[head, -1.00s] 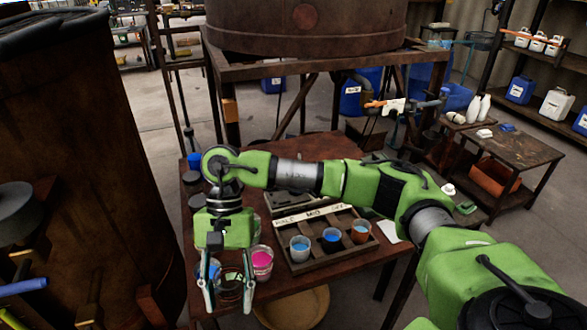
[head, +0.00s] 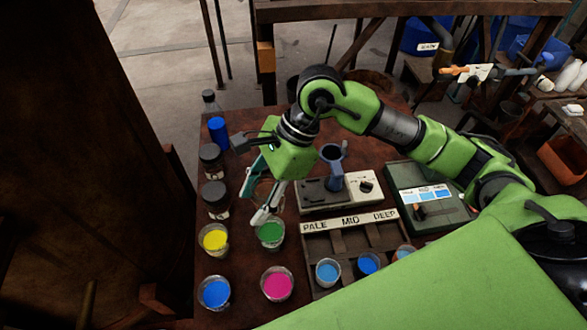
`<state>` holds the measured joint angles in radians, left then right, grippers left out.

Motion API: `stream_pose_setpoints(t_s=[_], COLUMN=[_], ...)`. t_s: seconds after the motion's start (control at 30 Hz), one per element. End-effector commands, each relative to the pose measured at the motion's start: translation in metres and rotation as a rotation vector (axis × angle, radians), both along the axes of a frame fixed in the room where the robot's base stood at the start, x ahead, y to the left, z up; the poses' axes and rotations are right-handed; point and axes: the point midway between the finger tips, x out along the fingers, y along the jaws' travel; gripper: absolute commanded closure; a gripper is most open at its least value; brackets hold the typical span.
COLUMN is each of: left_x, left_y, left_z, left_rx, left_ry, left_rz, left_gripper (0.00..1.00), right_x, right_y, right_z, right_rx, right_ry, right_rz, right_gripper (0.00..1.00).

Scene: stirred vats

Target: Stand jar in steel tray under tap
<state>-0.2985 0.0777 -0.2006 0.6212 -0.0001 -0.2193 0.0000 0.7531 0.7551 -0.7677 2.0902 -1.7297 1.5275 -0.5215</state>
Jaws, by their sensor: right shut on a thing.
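My right gripper (head: 255,182) reaches in from the right, tilted, above the left part of the brown table (head: 235,292). It is shut on a clear jar (head: 258,190), which is hard to make out between the fingers. The held jar is above and beside the cup of green liquid (head: 270,232). A tap with an orange handle (head: 453,70) and a white tag shows at the upper right, beyond the table. I cannot make out a steel tray under it. My left gripper is not in view.
Cups of yellow (head: 214,238), blue (head: 215,292) and pink (head: 277,284) stand at the front left. Dark-capped bottles (head: 212,160) line the left edge. A rack labelled PALE MID DEEP (head: 350,222), a grey instrument (head: 325,195) and a green case (head: 425,190) fill the middle.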

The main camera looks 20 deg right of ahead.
Motion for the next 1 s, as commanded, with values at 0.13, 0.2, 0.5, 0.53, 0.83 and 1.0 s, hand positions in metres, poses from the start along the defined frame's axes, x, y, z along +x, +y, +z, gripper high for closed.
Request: stream_pose_setpoints(t_s=[0.13, 0.2, 0.5, 0.53, 0.83, 1.0], left_x=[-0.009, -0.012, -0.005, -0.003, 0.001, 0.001], left_y=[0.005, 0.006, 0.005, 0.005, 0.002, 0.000], left_z=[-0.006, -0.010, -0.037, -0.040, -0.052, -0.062], left_rx=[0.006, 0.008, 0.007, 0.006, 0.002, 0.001], left_ry=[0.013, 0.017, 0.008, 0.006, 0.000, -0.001], left_rz=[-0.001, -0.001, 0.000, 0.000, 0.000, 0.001], left_gripper=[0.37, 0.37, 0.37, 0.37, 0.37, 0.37], right_x=[0.024, 0.040, 0.096, 0.100, 0.120, 0.125], right_y=[-0.010, -0.016, -0.041, -0.042, -0.051, -0.053], right_z=[-0.013, -0.021, -0.067, -0.072, -0.092, -0.111], right_rx=[0.000, 0.001, 0.002, 0.002, 0.000, 0.002], right_ry=[0.003, 0.003, 0.004, 0.004, 0.000, 0.004], right_rz=[-0.006, -0.005, -0.001, 0.000, 0.001, 0.002], right_gripper=[0.80, 0.80, 0.80, 0.80, 0.80, 0.80])
